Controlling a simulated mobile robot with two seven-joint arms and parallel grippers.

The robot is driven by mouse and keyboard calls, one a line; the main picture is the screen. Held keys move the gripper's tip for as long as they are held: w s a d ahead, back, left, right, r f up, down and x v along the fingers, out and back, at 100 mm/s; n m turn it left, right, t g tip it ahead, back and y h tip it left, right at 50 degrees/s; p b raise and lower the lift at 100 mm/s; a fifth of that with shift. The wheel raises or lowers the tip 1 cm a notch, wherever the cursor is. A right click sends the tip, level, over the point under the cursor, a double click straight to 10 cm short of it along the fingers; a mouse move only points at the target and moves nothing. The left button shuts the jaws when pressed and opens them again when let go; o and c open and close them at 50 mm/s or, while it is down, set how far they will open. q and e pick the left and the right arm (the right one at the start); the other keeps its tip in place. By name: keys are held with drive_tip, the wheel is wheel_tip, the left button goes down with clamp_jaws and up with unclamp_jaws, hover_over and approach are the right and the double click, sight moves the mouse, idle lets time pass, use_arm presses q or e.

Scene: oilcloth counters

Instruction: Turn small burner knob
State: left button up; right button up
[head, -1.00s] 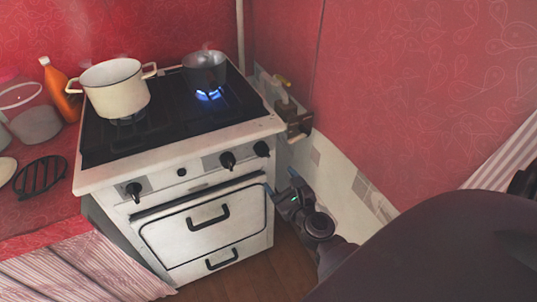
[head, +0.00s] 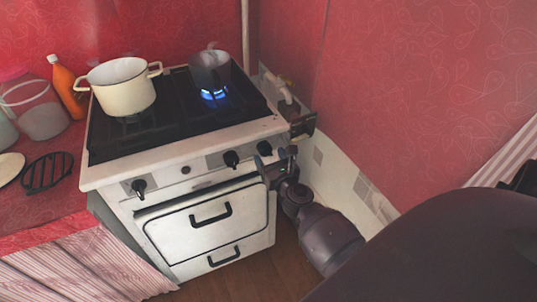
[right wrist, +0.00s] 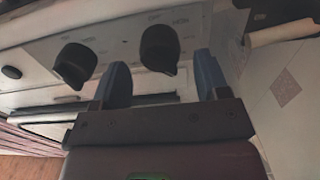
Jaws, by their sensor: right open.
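The white stove (head: 200,148) has black knobs on its front panel: a left knob (head: 138,187), a middle knob (head: 232,158) and a right knob (head: 265,148). My right gripper (head: 279,161) is at the panel's right end, just below and beside the right knob. In the right wrist view, its blue fingers (right wrist: 162,80) are open and empty. The right knob (right wrist: 160,48) shows between and beyond the fingertips; I cannot tell if they touch it. The middle knob (right wrist: 75,64) lies left of the fingers. A blue flame (head: 214,95) burns under the grey pot (head: 210,70).
A cream pot (head: 122,88) stands on the stove's left side. A pipe with a valve (head: 285,90) is on the right wall (head: 410,100). The left counter (head: 72,205) holds an orange bottle (head: 66,85) and a black trivet (head: 46,172). Floor shows before the stove.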

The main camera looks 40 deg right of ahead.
drive_tip(key=shift+w+d, duration=0.2)
drive_tip(key=shift+w, duration=0.45)
use_arm(q)
drive_tip(key=shift+w+r, duration=0.15)
drive_tip(key=shift+w, duration=0.1)
use_arm(e)
drive_tip(key=shift+w, duration=0.15)
use_arm(q)
drive_tip(key=shift+d, duration=0.1)
use_arm(e)
drive_tip(key=c, duration=0.9)
